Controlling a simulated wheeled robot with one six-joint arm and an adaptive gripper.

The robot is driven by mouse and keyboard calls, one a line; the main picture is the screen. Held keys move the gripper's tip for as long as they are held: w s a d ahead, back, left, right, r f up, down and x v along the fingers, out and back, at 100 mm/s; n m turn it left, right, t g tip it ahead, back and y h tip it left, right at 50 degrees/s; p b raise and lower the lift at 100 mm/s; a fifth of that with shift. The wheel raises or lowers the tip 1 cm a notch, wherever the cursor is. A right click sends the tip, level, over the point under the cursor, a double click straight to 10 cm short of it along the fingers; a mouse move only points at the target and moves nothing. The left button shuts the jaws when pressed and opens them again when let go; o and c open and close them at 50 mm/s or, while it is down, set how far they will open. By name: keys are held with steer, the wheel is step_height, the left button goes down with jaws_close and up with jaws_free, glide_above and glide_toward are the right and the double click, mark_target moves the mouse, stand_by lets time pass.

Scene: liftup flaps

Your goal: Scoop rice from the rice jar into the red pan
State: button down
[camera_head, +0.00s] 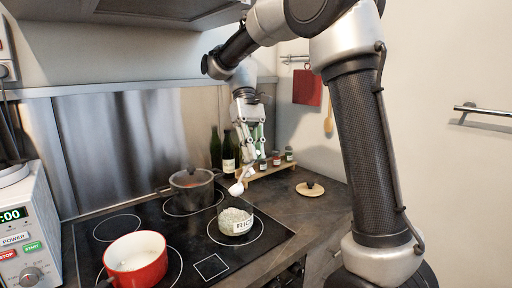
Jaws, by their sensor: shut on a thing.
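The rice jar (236,221), a clear open jar with a "RICE" label, stands on the right front burner of the black cooktop and holds white grains. The red pan (135,262), with a pale interior, stands on the left front burner. I cannot tell whether any rice lies in it. My gripper (250,155) points down behind and above the jar. It is shut on a light-coloured spoon (237,188), whose bowl hangs just above the jar's rim, apart from the pan. The contents of the spoon's bowl are too small to make out.
A dark pot (192,190) stands on the back burner. Behind my gripper are dark bottles (229,150) and a wooden rack (265,170) with small spice jars. A round lid (310,189) lies on the right counter. A microwave (28,230) stands at the left; a hood hangs above.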

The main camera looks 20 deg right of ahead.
mark_target(243, 175)
steer(key=w+f+g, duration=0.1)
steer(key=f, duration=0.1)
steer(key=w+a+f+g, duration=0.1)
steer(key=w+f, duration=0.1)
steer(key=f, duration=0.1)
steer(key=w+f+g+h, duration=0.1)
steer(key=f, duration=0.1)
steer(key=shift+w+a+f, duration=0.25)
steer(key=shift+w+f, duration=0.1)
steer(key=shift+s+f, duration=0.1)
steer(key=shift+f, duration=0.2)
steer(key=s+d+f+t+y, duration=0.2)
steer(key=s+f+t, duration=0.3)
steer(key=t, duration=0.1)
steer(key=s+d+r+n+t+y, duration=0.1)
steer(key=s+d+r+t+y, duration=0.1)
steer(key=s+r+t, duration=0.4)
steer(key=shift+s+t, duration=0.6)
steer(key=shift+s, duration=0.05)
steer(key=shift+r, duration=0.1)
